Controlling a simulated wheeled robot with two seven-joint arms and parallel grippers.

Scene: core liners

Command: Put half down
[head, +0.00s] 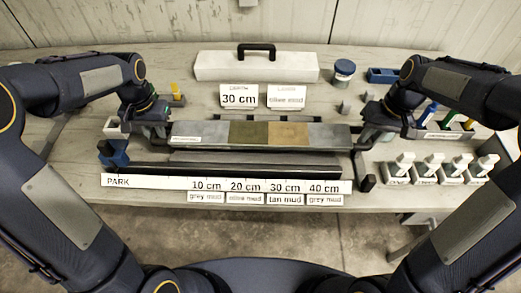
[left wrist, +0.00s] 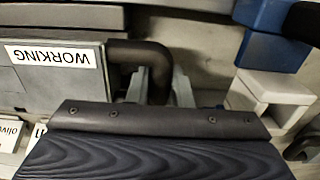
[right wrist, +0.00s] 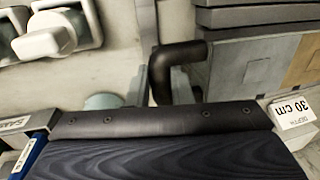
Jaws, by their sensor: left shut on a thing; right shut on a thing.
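The core half (head: 256,135) is a long tray with grey, olive, tan and grey mud bands. It lies level across the middle of the head view. Its left end has a WORKING label (left wrist: 50,56). A dark bent handle stands out at each end. My left gripper (head: 157,130) is shut on the left handle (left wrist: 150,58), and my right gripper (head: 370,138) is shut on the right handle (right wrist: 174,65). A long grey piece (head: 255,157) and a dark rail (head: 230,170) lie in front. Whether the half touches anything beneath is hidden.
A white scale strip (head: 150,183) marked PARK and 10 to 40 cm runs along the front, with mud labels below. A white box (head: 225,68) with a black handle and a 30 cm card (head: 239,96) stand behind. Several white bottles (head: 430,165) stand at the right.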

